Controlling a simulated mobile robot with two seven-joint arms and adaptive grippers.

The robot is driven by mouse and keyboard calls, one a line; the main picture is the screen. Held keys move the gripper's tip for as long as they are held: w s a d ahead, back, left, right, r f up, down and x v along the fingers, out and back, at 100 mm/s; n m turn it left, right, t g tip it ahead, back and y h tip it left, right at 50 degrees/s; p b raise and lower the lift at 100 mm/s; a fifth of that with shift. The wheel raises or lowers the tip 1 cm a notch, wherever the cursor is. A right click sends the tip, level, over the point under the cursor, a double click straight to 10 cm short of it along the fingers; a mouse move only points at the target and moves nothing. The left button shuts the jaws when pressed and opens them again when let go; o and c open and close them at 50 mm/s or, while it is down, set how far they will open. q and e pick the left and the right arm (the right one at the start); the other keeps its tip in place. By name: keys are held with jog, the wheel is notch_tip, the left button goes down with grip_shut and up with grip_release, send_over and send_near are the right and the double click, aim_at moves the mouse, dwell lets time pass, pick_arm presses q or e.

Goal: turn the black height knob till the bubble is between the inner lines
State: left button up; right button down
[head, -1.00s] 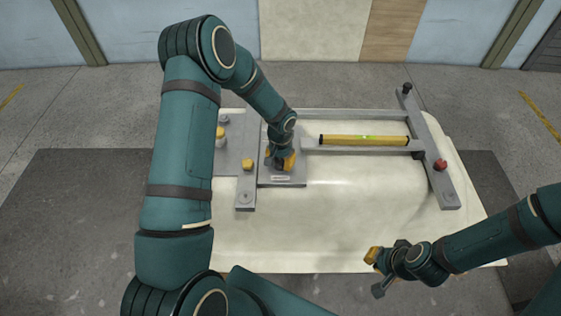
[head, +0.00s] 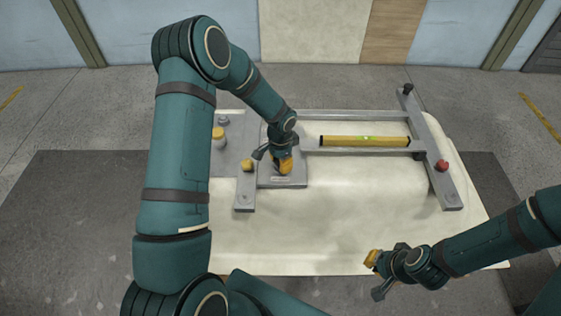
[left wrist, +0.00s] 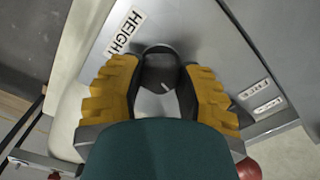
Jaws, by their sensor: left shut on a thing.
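The black height knob (left wrist: 158,72) sits between the yellow fingers of my left gripper (left wrist: 160,92) in the left wrist view, next to a "HEIGHT" label (left wrist: 126,31). The gripper is shut on it, and a short white mark shows on the dark part. In the head view my left gripper (head: 282,165) covers the knob on its grey plate (head: 294,180). The yellow level (head: 345,141) lies along the frame to the right, with a small green bubble window (head: 367,139). The bubble and lines are too small to judge. My right gripper (head: 374,275) hangs near the front edge, its opening unclear.
A red knob (head: 442,165) and a black knob (head: 407,89) sit on the right bar (head: 440,185). Yellow knobs (head: 247,165) stand left of the gripper. The cream shell (head: 350,225) is bare in front.

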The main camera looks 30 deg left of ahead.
pick_arm(q)
jog(key=o, duration=1.2)
jog(key=shift+r, duration=0.1)
notch_tip(320, 180, up, 12)
jog(key=shift+f, duration=0.1)
